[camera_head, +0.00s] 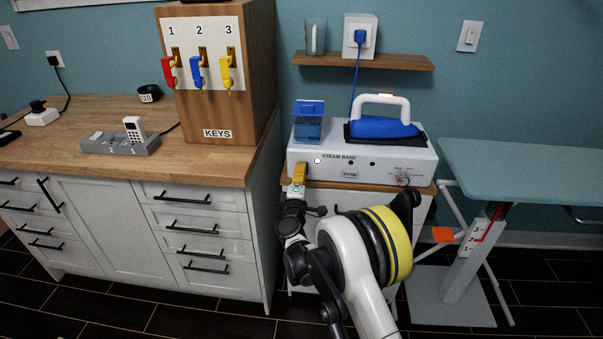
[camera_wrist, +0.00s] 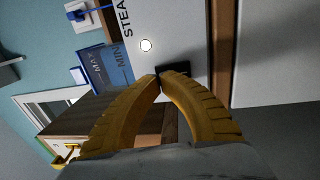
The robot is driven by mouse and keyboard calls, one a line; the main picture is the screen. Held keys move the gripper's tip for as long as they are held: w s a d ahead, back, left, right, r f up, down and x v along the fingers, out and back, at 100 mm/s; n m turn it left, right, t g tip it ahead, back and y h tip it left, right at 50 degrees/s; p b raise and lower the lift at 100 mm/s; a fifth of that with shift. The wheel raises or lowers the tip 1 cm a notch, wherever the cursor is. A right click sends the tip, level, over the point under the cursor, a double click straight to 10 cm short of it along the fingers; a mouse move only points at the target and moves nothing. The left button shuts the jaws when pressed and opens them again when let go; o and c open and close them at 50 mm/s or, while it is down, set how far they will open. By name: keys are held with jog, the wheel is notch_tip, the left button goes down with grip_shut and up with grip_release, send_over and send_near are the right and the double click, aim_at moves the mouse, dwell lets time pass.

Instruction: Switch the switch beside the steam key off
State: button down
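The white steam base (camera_head: 362,163) stands on a small cabinet, its labelled front facing me. In the wrist view a black switch (camera_wrist: 175,69) is on its front, beside a lit round indicator (camera_wrist: 146,45); the indicator also shows in the head view (camera_head: 318,161). My gripper (camera_head: 298,172) is at the front's left end and hides the switch there. In the wrist view the yellow fingertips of my gripper (camera_wrist: 160,80) meet, shut and empty, right at the switch's edge. I cannot tell whether they touch it or which way it is set. No steam key is clearly identifiable.
A blue iron (camera_head: 383,127) and a blue water tank (camera_head: 308,124) sit on the base. A wooden key box (camera_head: 263,75) with three coloured keys stands on the left counter. An ironing board (camera_head: 520,160) is at right. A wall switch (camera_head: 469,36) is above it.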

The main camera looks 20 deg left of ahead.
jog(key=shift+w+r, duration=0.1)
jog(key=shift+w, duration=0.1)
dwell(0.3)
